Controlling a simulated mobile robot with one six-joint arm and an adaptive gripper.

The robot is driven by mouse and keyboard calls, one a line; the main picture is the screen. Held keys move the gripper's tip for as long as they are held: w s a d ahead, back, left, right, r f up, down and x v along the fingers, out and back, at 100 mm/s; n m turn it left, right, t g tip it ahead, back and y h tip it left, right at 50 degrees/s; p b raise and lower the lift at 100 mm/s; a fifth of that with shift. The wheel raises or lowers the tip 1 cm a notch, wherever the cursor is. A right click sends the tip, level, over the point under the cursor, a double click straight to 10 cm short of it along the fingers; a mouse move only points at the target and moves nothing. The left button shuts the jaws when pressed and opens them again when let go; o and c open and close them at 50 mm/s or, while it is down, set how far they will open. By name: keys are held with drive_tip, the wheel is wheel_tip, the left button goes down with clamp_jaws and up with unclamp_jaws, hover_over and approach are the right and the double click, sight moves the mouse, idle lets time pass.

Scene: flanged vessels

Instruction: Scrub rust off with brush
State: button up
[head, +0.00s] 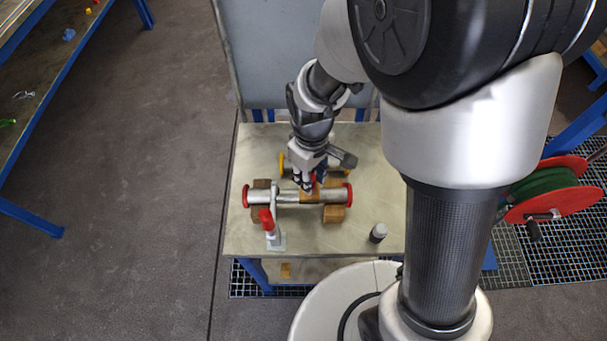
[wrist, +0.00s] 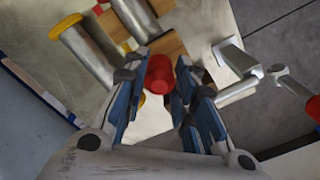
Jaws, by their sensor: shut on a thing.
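My gripper (head: 309,182) is shut on a red, rounded handle (wrist: 159,74), which looks like the brush's. In the wrist view its end shows between the two blue-padded fingers; the bristles are hidden. A grey pipe (head: 290,197) with red end flanges lies level across two wooden blocks (head: 334,213). A brown, rust-coloured patch (head: 311,197) shows on the pipe right of its middle. My gripper is just above and behind this patch; I cannot tell whether the brush touches it.
A clamp with a red handle (head: 267,219) stands at the pipe's left part. A yellow-flanged vessel (head: 283,165) lies behind. A small dark jar (head: 378,233) stands at the table's front right. The table (head: 245,150) has bare room at the back left. A red hose reel (head: 549,190) stands right.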

drive_tip(key=shift+r, duration=0.1)
wheel_tip(320, 180, up, 8)
drive_tip(key=p, duration=0.6)
drive_tip(key=shift+p, duration=0.4)
drive_tip(key=shift+w+d, duration=0.1)
